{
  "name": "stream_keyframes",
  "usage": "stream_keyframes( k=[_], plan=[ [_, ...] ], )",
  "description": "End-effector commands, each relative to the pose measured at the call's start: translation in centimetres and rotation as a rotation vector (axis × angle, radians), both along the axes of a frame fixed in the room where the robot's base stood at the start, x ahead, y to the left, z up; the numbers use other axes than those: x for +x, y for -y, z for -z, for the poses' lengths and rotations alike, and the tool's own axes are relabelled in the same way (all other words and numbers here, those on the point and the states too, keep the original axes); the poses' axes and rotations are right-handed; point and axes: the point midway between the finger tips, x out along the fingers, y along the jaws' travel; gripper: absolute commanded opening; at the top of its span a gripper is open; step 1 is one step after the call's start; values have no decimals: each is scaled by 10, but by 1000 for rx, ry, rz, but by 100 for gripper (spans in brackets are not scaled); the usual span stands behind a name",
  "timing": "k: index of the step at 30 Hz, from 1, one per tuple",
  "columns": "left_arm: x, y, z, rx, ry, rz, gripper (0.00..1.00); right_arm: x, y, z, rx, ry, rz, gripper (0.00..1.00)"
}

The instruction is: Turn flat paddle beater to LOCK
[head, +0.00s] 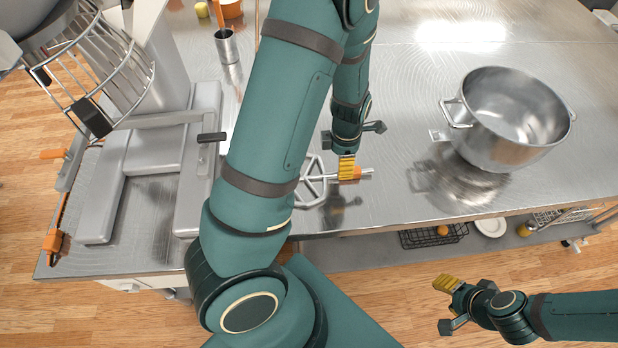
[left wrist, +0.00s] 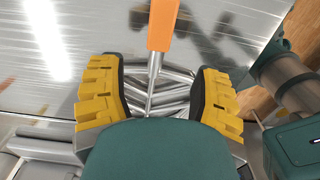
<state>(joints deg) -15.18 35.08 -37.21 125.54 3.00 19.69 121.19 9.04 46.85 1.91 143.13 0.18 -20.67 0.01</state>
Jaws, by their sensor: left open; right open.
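The flat paddle beater (head: 329,177) has a silver open frame, a metal shaft and an orange part; it appears to be over or on the steel counter. My left gripper (head: 347,166) is right at its shaft. In the left wrist view, my open left gripper (left wrist: 163,100) has its yellow fingers on either side of the beater, whose orange part (left wrist: 163,25) points away; whether a finger touches it I cannot tell. My right gripper (head: 448,304) is open and empty, off the counter's front edge. My left arm hides part of the counter and possibly some of the beater.
A grey mixer (head: 165,60) with a wire guard (head: 110,75) stands at the left, with a black-handled lever (head: 212,137). A steel pot (head: 505,145) stands at the right. A metal cup (head: 227,47) is at the back. The counter's back right is clear.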

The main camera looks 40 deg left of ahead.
Motion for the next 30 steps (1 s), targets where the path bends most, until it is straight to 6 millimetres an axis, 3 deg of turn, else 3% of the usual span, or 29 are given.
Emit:
stream_keyframes(
  k=[8,18,27,30],
  plan=[
    [0,-1,21,0,0,1,64,0,0,4,-1,1,0,47],
    [3,-2,64,0,-1,1,64,0,-1,9,-2,1,1,47],
    [3,-2,66,-1,2,2,66,0,-1,9,-2,1,1,47],
    [3,-2,66,-1,2,2,31,0,-1,9,-2,1,1,47]
  ],
)
